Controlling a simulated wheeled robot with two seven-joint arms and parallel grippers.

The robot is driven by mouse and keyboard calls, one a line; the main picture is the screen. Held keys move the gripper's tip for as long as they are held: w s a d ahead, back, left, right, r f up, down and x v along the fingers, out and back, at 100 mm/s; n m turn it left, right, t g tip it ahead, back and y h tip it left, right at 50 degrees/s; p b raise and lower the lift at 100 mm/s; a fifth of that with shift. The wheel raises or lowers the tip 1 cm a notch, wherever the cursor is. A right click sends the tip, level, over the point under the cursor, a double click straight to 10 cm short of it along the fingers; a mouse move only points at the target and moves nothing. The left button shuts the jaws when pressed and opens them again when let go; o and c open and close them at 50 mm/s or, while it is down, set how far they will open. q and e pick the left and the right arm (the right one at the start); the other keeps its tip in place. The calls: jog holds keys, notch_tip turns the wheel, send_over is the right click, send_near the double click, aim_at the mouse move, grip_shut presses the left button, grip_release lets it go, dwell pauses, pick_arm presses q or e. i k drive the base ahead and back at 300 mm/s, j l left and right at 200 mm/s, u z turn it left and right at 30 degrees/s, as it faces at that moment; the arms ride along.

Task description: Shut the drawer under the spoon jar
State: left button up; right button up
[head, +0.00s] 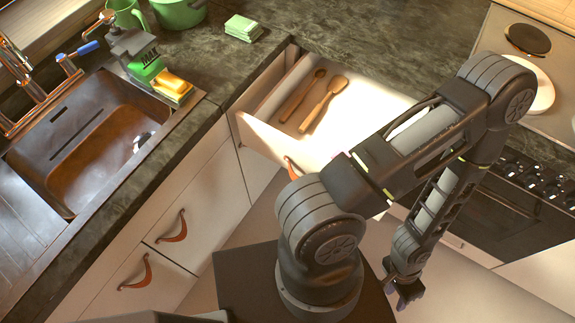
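A white drawer (262,140) in the corner unit stands pulled open below the dark counter. Two wooden utensils, a spoon (303,95) and a spatula (322,104), lie in it. An orange leather pull (291,167) shows on its front, partly hidden by my arm, which also covers the drawer's right part. My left gripper (405,298) hangs low at the lower right, in front of the oven and away from the drawer. It is small and dark, so its finger opening is unclear. No spoon jar shows clearly. My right gripper is out of view.
Shut drawers with leather pulls (172,228) are at the left, under the sink (90,140). Green-white sponges or cloths (243,27), a green pot (180,12) and a green mug (124,13) stand on the counter. An oven (500,210) is at the right.

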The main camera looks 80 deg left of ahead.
aim_at(349, 117)
jog(key=u, duration=2.5)
jog(key=l+u, duration=0.3)
jog(key=k+l+u, duration=0.15)
jog(key=l+u, duration=0.15)
jog(key=k+l+u, duration=0.15)
jog(key=l+u, duration=0.15)
